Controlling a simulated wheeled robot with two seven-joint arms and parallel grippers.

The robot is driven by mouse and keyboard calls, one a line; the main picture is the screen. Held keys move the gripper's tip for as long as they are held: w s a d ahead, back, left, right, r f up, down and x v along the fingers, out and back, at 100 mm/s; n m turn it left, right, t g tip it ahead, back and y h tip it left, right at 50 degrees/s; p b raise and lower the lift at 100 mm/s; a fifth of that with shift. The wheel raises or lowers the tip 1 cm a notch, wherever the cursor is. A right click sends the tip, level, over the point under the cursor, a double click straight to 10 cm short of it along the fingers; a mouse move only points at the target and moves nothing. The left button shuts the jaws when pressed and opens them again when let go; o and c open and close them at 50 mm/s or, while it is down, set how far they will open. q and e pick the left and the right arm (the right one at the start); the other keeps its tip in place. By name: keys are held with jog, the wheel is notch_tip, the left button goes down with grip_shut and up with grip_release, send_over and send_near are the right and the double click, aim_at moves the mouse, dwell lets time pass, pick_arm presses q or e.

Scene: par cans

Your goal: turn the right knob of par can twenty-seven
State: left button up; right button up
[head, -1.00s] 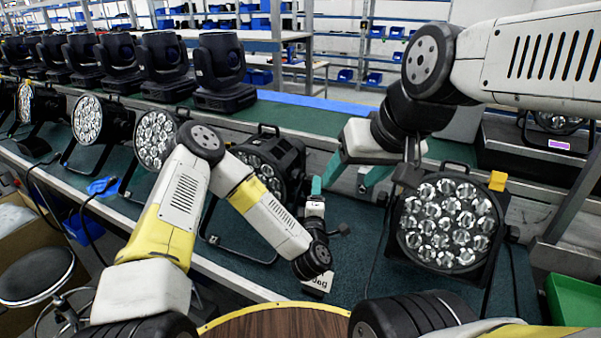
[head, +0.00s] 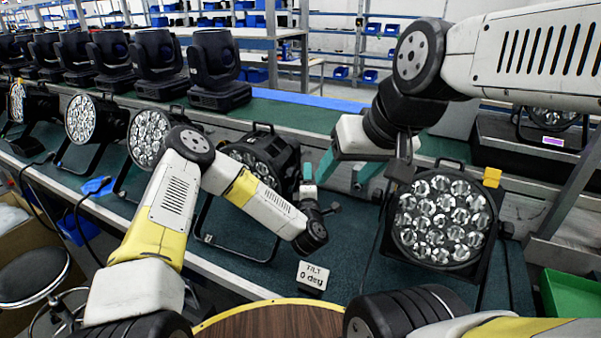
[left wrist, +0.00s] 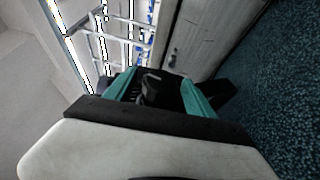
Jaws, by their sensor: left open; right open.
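Two black par cans stand close by. One (head: 262,153) is at the centre, partly hidden by my left arm, and one with clear lenses (head: 442,218) is at the right. No number is readable on either. My left gripper (head: 308,174) is at the right side of the centre can, mostly hidden by its own wrist. In the left wrist view its teal fingers (left wrist: 158,92) are open, with a dark knob-like part (left wrist: 150,90) between them; contact cannot be told. My right gripper (head: 345,170) is open and empty, above the green bench between the two cans.
More par cans (head: 148,138) stand in a row to the left. Black moving-head lights (head: 217,70) stand behind them. A green bin (head: 570,298) is at the right and a stool (head: 32,275) at the left. The bench between the two cans is mostly clear.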

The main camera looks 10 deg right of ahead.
pick_arm(q)
jog(key=shift+c, duration=0.4)
grip_shut()
jog(key=c, duration=1.3)
grip_release()
jog(key=c, duration=1.3)
grip_release()
jog(key=c, duration=1.3)
grip_release()
jog(key=m+g, duration=0.1)
jog(key=g, duration=0.3)
jog(key=shift+r+y, duration=0.2)
jog(key=shift+y, duration=0.2)
jog(key=c, duration=1.3)
grip_release()
jog(key=m+g+y, duration=0.1)
jog(key=g, duration=0.2)
jog(key=shift+w+d+r, duration=0.1)
jog(key=c, duration=1.3)
grip_release()
jog(key=m+g+y, duration=0.1)
jog(key=g, duration=0.2)
jog(key=shift+g+y, duration=0.4)
jog(key=c, duration=1.3)
grip_release()
jog(key=shift+m+g+y, duration=0.4)
jog(key=shift+g+y, duration=0.1)
jog(key=shift+g, duration=0.7)
jog(key=c, duration=1.3)
grip_release()
